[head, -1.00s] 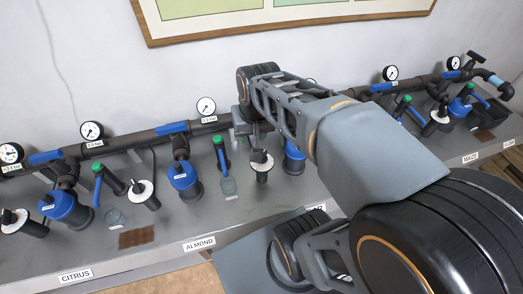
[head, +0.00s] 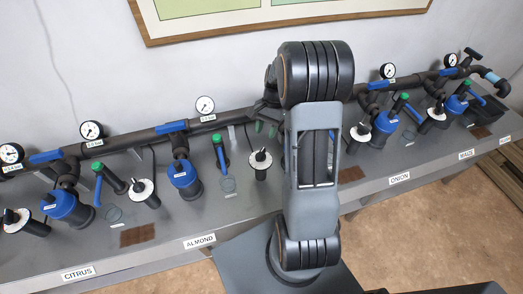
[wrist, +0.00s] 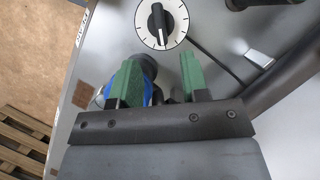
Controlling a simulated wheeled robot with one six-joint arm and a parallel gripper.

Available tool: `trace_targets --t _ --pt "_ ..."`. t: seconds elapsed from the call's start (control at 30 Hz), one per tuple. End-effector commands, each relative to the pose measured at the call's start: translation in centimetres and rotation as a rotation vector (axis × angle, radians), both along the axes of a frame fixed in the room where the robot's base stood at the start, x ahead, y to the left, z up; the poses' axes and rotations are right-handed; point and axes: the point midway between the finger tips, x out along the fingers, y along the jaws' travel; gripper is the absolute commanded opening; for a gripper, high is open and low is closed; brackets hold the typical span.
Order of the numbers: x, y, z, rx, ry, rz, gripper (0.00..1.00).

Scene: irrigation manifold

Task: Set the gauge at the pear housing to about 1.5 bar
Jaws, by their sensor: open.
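The pear nameplate, housing and gauge are mostly hidden behind my arm in the head view. A blue part (head: 331,146) shows through my arm link there. A white dial with a black knob (head: 359,133) stands just right of my arm. My gripper (head: 266,128) is over the bench by the pipe, its green fingers partly visible. In the wrist view my gripper (wrist: 160,60) is open and empty. A white dial with a black pointer knob (wrist: 160,23) lies beyond its fingertips, apart from them. A blue housing (wrist: 150,93) is partly hidden behind the left finger.
The almond housing (head: 184,176), its gauge (head: 205,104) and another dial (head: 260,161) stand left of my arm. The onion housing (head: 385,121) stands right.

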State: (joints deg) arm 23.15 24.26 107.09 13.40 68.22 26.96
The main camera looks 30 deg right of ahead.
Motion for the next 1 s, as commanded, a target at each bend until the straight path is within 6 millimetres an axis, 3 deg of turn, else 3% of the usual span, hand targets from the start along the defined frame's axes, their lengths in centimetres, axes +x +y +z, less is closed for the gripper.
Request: trace_targets --t 0.3,0.5,1.0 --pt "-1.3 2.0 -5.3 0.001 0.004 0.002 0.41" --pt "-1.7 2.7 -7.4 0.0 0.001 0.004 0.41" --pt "-1.9 3.0 -8.4 -0.001 -0.002 0.002 0.41"
